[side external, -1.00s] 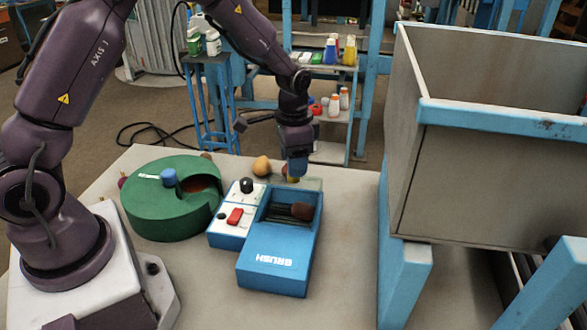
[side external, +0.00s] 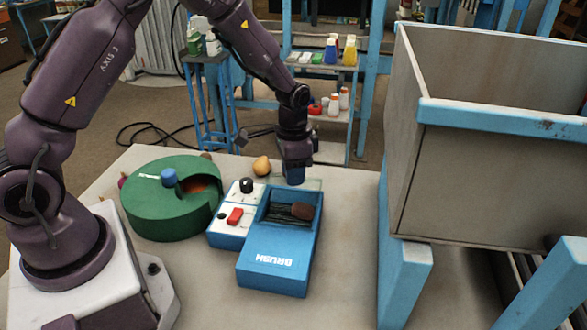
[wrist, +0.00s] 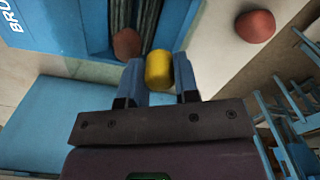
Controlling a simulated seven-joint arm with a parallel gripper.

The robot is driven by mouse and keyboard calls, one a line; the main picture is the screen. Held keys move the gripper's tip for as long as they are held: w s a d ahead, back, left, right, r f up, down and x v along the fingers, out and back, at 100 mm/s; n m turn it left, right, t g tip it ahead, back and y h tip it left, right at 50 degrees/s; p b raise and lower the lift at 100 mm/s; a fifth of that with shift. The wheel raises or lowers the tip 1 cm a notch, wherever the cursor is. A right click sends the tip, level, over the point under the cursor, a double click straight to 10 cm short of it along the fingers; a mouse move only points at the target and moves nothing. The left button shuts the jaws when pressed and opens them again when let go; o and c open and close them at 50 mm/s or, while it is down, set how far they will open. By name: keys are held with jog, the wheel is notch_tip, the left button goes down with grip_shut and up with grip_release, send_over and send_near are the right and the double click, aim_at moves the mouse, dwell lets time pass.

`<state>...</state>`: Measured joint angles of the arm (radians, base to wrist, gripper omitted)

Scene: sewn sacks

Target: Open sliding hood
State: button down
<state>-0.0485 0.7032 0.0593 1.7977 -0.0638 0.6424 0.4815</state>
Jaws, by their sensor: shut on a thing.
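A blue box (side external: 275,270) labelled BRUSH stands on the table in the side view. Its near part is covered by a blue top, and its far part is open, showing dark bristles (side external: 284,213) and a brown-red lump (side external: 302,211). My gripper (side external: 295,181) is low at the far end of the box. In the wrist view my gripper (wrist: 160,80) is shut on a yellow cylinder (wrist: 159,70), next to the box's open end. I cannot tell whether the cylinder is joined to the box; it is hidden in the side view.
A white panel (side external: 231,228) with a red switch and black knob adjoins the box on the left. Beyond it is a green drum (side external: 150,210) with a blue knob. An orange-brown lump (side external: 262,165) lies behind. A large grey bin (side external: 490,180) stands on the right.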

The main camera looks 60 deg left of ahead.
aim_at(283, 213)
jog(key=s+d, duration=0.7)
jog(key=c, duration=0.8)
grip_release()
jog(key=shift+c, duration=0.2)
notch_tip(283, 213, up, 13)
